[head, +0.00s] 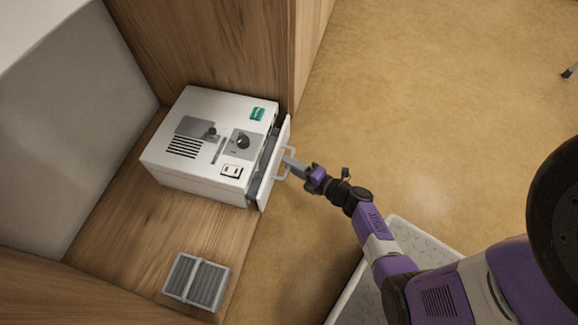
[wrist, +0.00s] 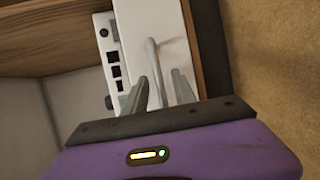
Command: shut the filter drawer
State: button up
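A white machine (head: 205,150) stands on a wooden surface. Its filter drawer (head: 266,178) is on its right side and stands a little open, with a dark gap between the white front panel and the housing. A pale bar handle (head: 281,176) sticks out of the front panel. My gripper (head: 290,163) is at this handle. In the wrist view, the handle (wrist: 153,62) lies between the two grey fingers, with visible space beside it, so the fingers look open. The drawer front (wrist: 170,25) is just beyond the fingertips. Contact with the handle cannot be told.
A grey pleated filter block (head: 196,282) lies on the wooden surface (head: 140,235) near its front. A wooden panel (head: 215,45) rises behind the machine. A white textured tray-like platform (head: 405,232) is below my arm.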

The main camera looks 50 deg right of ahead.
jog(key=shift+w, duration=0.4)
grip_shut()
jog(key=shift+f, duration=0.1)
dwell(1.1)
